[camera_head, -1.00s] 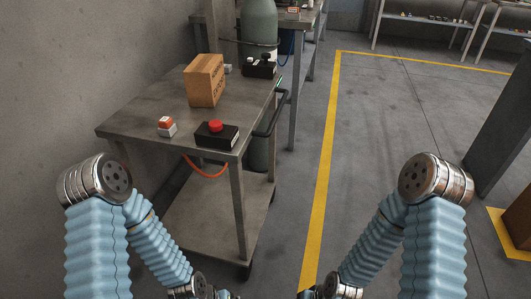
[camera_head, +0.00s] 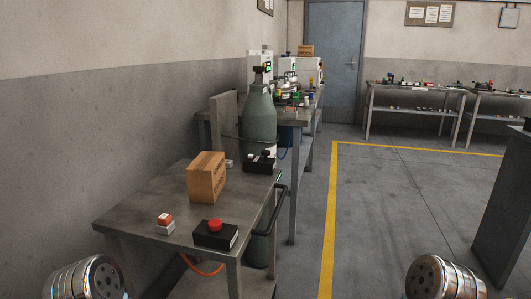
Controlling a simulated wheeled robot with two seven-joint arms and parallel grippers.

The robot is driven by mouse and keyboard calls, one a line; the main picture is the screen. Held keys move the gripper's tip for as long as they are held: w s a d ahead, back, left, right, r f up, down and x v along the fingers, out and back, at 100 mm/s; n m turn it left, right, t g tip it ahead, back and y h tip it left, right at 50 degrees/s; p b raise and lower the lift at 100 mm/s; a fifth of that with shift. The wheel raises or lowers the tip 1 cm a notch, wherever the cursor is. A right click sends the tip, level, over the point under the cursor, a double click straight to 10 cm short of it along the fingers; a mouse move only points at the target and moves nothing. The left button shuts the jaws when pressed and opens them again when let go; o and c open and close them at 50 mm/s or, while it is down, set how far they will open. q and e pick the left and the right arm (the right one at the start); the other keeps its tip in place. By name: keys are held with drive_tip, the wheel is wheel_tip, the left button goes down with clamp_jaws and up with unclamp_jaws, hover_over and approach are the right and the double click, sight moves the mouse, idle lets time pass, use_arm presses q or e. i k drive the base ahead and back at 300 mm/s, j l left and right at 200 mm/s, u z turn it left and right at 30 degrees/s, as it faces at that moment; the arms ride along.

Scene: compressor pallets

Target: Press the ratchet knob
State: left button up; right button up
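I cannot make out which item is the ratchet knob. A black box with a red mushroom button (camera_head: 215,225) sits at the near right of the metal cart top. A small white and orange-red block (camera_head: 165,223) lies to its left. A black device with small dark knobs (camera_head: 261,161) sits at the cart's far right edge. Both my grippers are out of view. Only silver joints of my arms show at the bottom left and bottom right, apart from the cart items.
The metal cart (camera_head: 140,213) stands against the left wall, with a cardboard box (camera_head: 206,178) on it. A grey-green gas cylinder (camera_head: 259,118) stands behind. A cluttered workbench lies beyond. Floor right of the cart is clear, crossed by a yellow line (camera_head: 330,220). A dark panel (camera_head: 504,205) stands at right.

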sight(264, 153)
drive_tip(key=i+l+u, duration=0.2)
drive_tip(key=l, duration=0.3)
drive_tip(key=i+l+u, duration=0.15)
drive_tip(key=l, duration=0.35)
drive_tip(key=i+l+u, duration=0.2)
drive_tip(key=l, duration=0.3)
drive_tip(key=l+u, duration=0.2)
drive_tip(key=l, duration=0.3)
drive_tip(key=i+l+u, duration=0.2)
drive_tip(key=l, duration=0.4)
drive_tip(key=k+j, duration=0.05)
drive_tip(key=k, duration=0.05)
